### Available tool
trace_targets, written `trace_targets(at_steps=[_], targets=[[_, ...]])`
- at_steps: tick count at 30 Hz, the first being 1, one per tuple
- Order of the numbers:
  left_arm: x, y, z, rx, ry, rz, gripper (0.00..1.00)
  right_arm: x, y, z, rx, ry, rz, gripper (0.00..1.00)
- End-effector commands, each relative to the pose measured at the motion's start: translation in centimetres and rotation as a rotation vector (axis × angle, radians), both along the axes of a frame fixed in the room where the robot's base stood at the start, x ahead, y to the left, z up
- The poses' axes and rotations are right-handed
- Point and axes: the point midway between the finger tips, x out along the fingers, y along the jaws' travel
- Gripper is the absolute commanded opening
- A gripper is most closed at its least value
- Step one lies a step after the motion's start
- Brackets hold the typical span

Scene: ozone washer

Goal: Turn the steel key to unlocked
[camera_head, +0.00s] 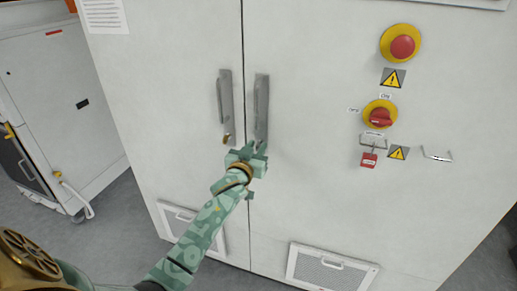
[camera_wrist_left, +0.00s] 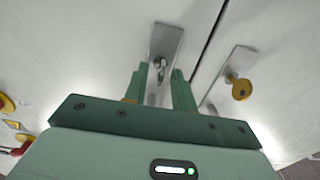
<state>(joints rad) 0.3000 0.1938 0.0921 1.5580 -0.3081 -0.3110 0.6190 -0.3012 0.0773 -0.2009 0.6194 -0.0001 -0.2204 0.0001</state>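The steel key (camera_wrist_left: 159,72) sits in the lock at the end of a grey handle plate (camera_wrist_left: 166,42) in the left wrist view. My left gripper (camera_wrist_left: 160,78) is open, with one finger on each side of the key and a visible gap beside it. In the head view my left gripper (camera_head: 254,149) is at the lower end of the right-hand door handle (camera_head: 261,105); the key is hidden or too small to make out there. Whether the key is locked or unlocked I cannot tell. My right gripper is not in view.
A brass key (camera_wrist_left: 239,88) sits in the neighbouring handle, left of my gripper in the head view (camera_head: 227,138). The white cabinet (camera_head: 320,60) carries an emergency button (camera_head: 402,47), a red rotary switch (camera_head: 380,116) and a red padlock (camera_head: 368,160) at right.

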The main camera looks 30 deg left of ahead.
Motion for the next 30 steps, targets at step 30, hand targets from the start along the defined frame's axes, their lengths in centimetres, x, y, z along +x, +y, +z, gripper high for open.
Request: trace_targets(at_steps=[30], targets=[[1.49,0.27,0.06,0.045,0.012,-0.001,0.00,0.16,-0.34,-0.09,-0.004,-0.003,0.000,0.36]])
